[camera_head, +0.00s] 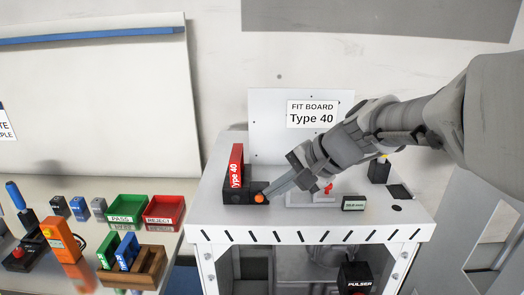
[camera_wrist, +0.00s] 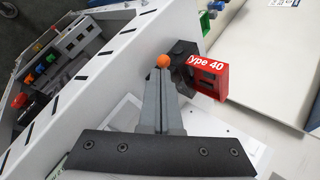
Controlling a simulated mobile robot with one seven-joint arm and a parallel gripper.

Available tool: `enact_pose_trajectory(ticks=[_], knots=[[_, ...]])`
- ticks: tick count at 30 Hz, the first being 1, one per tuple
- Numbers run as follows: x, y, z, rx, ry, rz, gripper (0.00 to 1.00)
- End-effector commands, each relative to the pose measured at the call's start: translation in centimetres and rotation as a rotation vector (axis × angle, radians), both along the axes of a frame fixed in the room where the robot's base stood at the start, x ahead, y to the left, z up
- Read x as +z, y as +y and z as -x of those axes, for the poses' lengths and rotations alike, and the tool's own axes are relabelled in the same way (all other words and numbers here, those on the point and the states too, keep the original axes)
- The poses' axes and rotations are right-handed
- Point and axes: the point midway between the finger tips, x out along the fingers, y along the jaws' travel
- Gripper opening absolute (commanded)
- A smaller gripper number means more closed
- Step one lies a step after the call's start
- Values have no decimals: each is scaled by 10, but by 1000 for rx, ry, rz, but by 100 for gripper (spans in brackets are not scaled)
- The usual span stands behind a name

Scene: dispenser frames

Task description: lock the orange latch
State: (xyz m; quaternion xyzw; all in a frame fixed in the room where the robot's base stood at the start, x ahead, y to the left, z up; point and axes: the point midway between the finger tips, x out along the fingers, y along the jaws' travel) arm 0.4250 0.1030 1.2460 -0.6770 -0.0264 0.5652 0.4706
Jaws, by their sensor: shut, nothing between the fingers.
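The orange latch (camera_head: 259,197) shows as a round orange knob at the front right of a black block (camera_head: 237,192) that holds a red "Type 40" piece (camera_head: 237,167). In the wrist view the orange knob (camera_wrist: 163,61) lies just beyond my fingertips, beside the black block (camera_wrist: 183,62) and the red piece (camera_wrist: 207,75). My gripper (camera_head: 269,192) is shut and empty, its tips right at the knob; I cannot tell whether they touch it. The latch's arm is mostly hidden, so its locked state is unclear.
The white bench top (camera_head: 300,226) also carries a red-tipped fixture (camera_head: 327,190), a small display (camera_head: 354,203) and a black block (camera_head: 379,170). The "Type 40" board (camera_head: 265,105) stands behind. Green (camera_head: 126,211) and red bins (camera_head: 163,212) are on the left table.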

Motion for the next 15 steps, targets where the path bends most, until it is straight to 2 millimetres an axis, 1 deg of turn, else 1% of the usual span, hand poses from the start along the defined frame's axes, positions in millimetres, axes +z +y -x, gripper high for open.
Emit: enact_pose_trajectory(ticks=[1, 15], knots=[[-3, 0, 0, 0, -7, 0, 0], [-7, 0, 4, 0, -79, 3, 0]])
